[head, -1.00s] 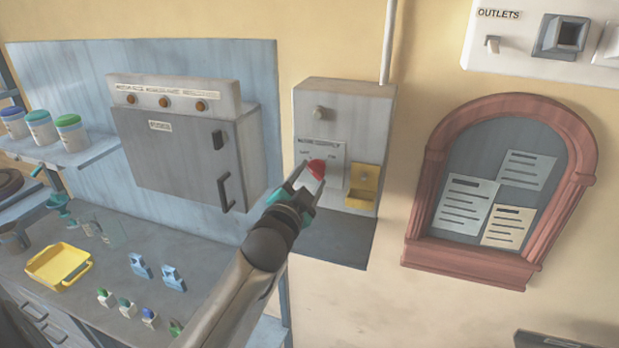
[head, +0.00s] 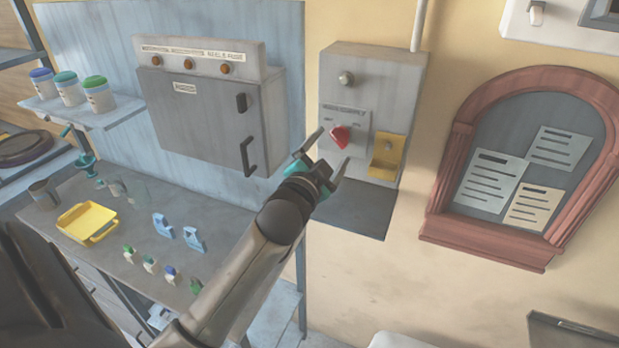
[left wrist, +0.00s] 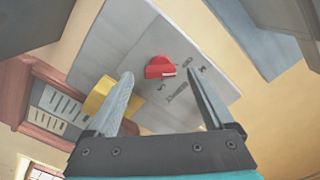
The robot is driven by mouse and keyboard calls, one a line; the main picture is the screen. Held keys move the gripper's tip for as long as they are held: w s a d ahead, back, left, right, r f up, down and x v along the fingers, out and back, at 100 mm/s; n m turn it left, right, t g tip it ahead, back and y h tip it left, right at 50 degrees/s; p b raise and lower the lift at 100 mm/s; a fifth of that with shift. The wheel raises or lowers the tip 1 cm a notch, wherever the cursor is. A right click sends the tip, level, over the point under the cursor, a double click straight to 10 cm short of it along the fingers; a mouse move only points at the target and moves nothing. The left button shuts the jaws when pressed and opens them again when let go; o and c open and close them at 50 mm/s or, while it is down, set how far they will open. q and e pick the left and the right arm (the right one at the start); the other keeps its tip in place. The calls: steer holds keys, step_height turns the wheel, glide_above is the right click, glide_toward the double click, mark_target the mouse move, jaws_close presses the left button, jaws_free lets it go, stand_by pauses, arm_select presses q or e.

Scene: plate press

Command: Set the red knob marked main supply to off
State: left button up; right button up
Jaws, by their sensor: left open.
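The red knob (head: 340,137) sits on a labelled plate (head: 357,121) on the front of a grey wall box (head: 372,71). The small lettering is too blurred to read fully. My left gripper (head: 330,151) is open, with its fingers apart in front of the box, just below the knob. In the left wrist view the red knob (left wrist: 160,67) shows beyond and between the two open fingertips (left wrist: 160,85), with nothing held. A white mark shows on the knob's edge there. I cannot tell its exact setting. My right gripper is not in view.
A yellow holder (head: 387,157) is fixed on the box right of the knob. A grey cabinet (head: 203,118) hangs to the left. A red-framed notice board (head: 463,149) is on the right. A bench below holds a yellow tray (head: 88,222) and several small items.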

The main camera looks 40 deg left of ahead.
arm_select(q)
steer(key=b+v, duration=0.1)
steer(key=v, duration=1.2)
steer(key=shift+b, duration=0.35)
steer(key=shift+s, duration=0.1)
